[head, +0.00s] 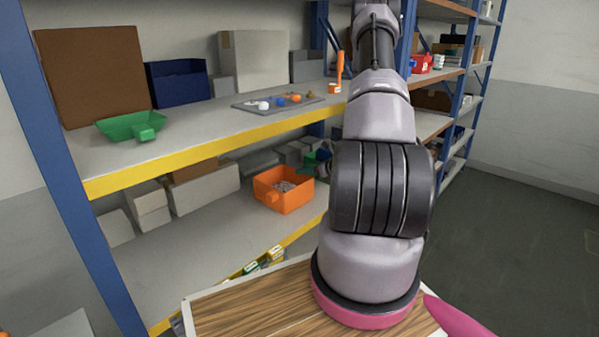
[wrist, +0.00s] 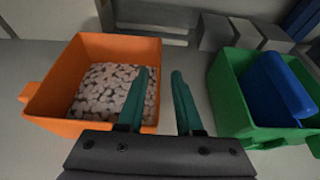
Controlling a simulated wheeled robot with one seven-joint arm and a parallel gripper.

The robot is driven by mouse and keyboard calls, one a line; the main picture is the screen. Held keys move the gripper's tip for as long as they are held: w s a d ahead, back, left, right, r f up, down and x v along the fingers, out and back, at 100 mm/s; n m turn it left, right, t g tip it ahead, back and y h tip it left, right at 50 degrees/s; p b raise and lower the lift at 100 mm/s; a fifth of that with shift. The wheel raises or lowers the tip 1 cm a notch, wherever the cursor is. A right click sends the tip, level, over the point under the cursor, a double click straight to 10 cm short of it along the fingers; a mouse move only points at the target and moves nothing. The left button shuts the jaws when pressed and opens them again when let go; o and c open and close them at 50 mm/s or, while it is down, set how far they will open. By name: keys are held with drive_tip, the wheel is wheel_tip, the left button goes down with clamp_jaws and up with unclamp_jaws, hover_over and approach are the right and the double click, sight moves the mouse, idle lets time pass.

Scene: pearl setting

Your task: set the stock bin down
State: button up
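An orange bin (head: 283,201) filled with small pale pieces sits on the lower shelf in the head view. It also shows on the left of the wrist view (wrist: 60,75), upright, with a tab on its left side. In the wrist view my gripper (wrist: 160,72) has its two teal fingers apart. The left finger overlaps the bin's inside and the right finger is outside its right wall. I see no clear contact with the wall. The gripper is hidden in the head view. Which bin is the stock bin is not marked.
A green bin (wrist: 228,98) with a blue bin (wrist: 272,90) in it stands close to the right. Grey boxes (wrist: 215,32) are behind. The upper shelf's yellow edge (head: 200,150) lies above the lower shelf.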

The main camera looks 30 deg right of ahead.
drive_tip(key=v, duration=0.8)
drive_tip(key=shift+s, duration=0.3)
drive_tip(key=shift+s+d+r, duration=0.1)
drive_tip(key=shift+d, duration=0.05)
